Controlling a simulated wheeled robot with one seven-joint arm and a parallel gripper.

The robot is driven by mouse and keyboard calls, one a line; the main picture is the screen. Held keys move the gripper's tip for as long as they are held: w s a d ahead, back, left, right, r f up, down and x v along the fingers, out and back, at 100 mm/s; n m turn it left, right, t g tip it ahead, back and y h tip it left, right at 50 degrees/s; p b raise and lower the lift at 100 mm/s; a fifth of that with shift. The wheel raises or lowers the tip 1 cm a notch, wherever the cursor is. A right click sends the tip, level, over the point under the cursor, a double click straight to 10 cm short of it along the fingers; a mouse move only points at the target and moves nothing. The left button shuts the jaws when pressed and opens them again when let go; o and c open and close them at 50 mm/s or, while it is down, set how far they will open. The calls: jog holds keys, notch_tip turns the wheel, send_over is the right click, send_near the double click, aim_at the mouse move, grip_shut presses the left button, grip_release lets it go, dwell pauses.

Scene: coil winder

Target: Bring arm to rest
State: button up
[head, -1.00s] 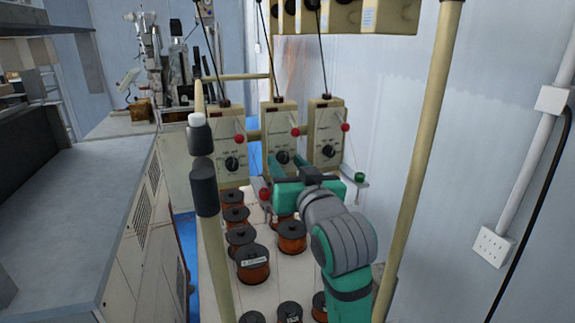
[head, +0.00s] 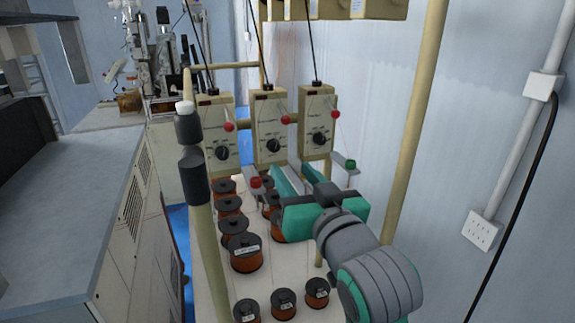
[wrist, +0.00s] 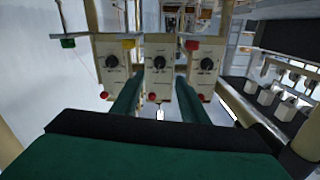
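My gripper (head: 298,174) is teal with a dark wrist and grey arm joints. In the head view it reaches over the rack of spools, just in front of the control boxes. In the wrist view (wrist: 157,92) its two green fingers stand apart, with a control box visible in the gap and nothing between them. My gripper is open and empty. My arm (head: 375,270) is bent and extends from the lower right of the head view.
Three beige control boxes (head: 270,130) with dials and red balls stand ahead. Several copper-wire spools (head: 246,254) fill the rack below. Cream posts (head: 410,140) stand on both sides, with a wall (head: 480,150) at right. A grey bench (head: 70,220) is at left.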

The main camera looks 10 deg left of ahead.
jog(key=shift+s+d, duration=0.25)
jog(key=shift+s, duration=0.1)
jog(key=w+d+f+m+t+h, duration=0.1)
jog(key=d+f+m, duration=0.15)
jog(key=f, duration=0.55)
jog(key=w+d+f+m+t+h, duration=0.1)
jog(key=f+m, duration=0.2)
jog(key=f, duration=0.6)
jog(key=s+d+f+m+h, duration=0.1)
jog(key=s+d+f+h, duration=0.2)
jog(key=f, duration=0.5)
jog(key=s+f+m+h, duration=0.2)
jog(key=s+f, duration=0.2)
jog(key=f, duration=0.5)
jog(key=s+d+f+h, duration=0.3)
jog(key=s+f, duration=0.8)
jog(key=s, duration=0.4)
jog(key=s+d+f+n+g, duration=0.1)
jog(key=s+n, duration=0.2)
jog(key=s, duration=1.3)
jog(key=shift+f+g, duration=0.25)
jog(key=shift+g, duration=0.05)
